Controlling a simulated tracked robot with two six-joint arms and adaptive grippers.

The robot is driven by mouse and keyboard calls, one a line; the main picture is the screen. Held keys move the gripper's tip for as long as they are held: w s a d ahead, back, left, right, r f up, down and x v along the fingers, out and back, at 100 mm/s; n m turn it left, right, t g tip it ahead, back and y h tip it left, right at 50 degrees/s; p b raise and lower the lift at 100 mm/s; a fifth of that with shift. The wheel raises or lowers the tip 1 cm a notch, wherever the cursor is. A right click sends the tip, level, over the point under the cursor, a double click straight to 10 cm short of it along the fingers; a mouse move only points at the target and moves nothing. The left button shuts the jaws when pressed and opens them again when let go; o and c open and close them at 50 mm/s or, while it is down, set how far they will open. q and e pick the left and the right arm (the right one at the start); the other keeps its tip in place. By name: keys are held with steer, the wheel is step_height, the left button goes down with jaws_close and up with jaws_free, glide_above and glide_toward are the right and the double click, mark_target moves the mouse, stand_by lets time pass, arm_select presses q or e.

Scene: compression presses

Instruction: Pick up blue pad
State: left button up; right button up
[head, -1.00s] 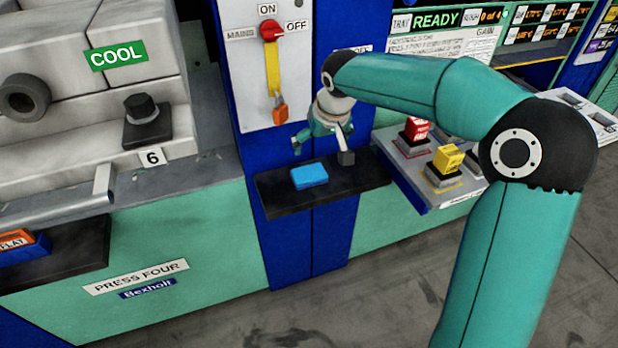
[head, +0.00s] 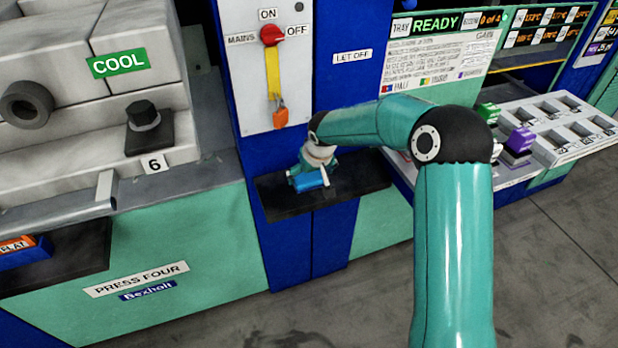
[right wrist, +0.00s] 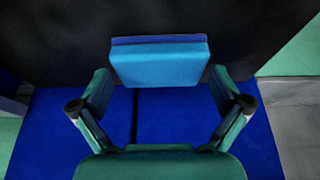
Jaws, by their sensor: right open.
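The blue pad (head: 310,182) lies on a black shelf (head: 346,188) on the blue post. In the head view my right gripper (head: 309,178) is right at the pad and hides part of it. In the right wrist view the pad (right wrist: 160,62) shows at the top centre. The two fingers of my right gripper (right wrist: 160,105) are open, one towards each side of the pad, with the pad just beyond the tips. I see no contact between fingers and pad. My left gripper is not in view.
Above the shelf are a red mains switch (head: 271,34) and an orange padlock (head: 280,117) on a yellow strap. A press with a green COOL sign (head: 118,60) stands to the left. A tray with green (head: 488,113) and purple (head: 521,140) blocks stands to the right.

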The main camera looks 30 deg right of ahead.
mark_target(310, 176)
steer(key=shift+w+f, duration=0.15)
steer(key=shift+f, duration=0.25)
steer(key=c, duration=0.6)
steer(key=shift+o, duration=0.2)
steer(key=shift+r, duration=0.1)
step_height(310, 176, up, 10)
